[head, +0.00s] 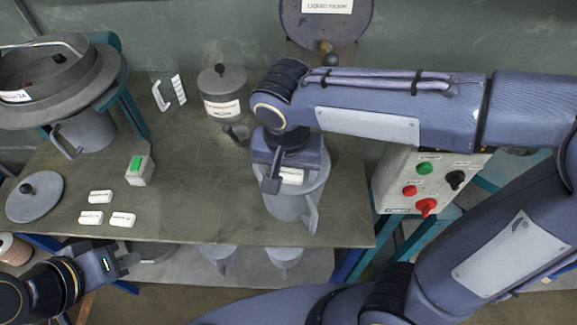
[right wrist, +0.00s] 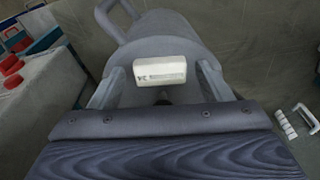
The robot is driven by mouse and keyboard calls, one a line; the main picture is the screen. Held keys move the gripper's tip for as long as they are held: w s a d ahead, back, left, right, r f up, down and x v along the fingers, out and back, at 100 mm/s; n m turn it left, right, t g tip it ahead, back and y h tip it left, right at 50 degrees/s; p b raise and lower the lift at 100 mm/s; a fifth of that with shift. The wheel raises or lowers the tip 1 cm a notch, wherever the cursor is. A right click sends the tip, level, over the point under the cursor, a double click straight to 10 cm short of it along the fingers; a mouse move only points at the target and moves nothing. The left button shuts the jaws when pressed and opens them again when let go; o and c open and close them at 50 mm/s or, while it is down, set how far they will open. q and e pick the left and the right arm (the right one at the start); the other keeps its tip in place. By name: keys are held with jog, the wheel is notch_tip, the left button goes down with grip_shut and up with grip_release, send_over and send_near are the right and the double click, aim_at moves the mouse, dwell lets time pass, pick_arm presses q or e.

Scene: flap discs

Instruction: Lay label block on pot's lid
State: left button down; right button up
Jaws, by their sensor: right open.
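A grey pot (head: 290,207) with a side handle stands near the table's front right. A white label block (head: 291,176) with dark print is at the pot's top, on what looks like its lid. The block also shows in the right wrist view (right wrist: 160,71), in front of a dark spot that may be the lid's knob. My right gripper (right wrist: 158,88) is open, its fingers apart on either side of the block; it hides much of the pot's top in the head view. My left gripper (head: 122,258) is off the table's front left, its jaws unclear.
Three white blocks (head: 100,196) and a loose round lid (head: 35,196) lie at the left. A green-button box (head: 140,171), a labelled lidded pot (head: 222,90) and a white rack (head: 169,93) stand behind. A control box (head: 426,182) is at the right.

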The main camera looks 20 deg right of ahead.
notch_tip(320, 180, up, 12)
jog(key=s+p, duration=0.1)
jog(key=s, duration=0.1)
jog(key=s+d+f+n+t+y, duration=0.3)
jog(key=s+d+f, duration=0.5)
jog(key=d+f, duration=0.3)
jog(key=shift+f+t+y, duration=0.5)
jog(key=shift+f+y, duration=0.05)
jog(key=shift+y, duration=0.25)
dwell(0.5)
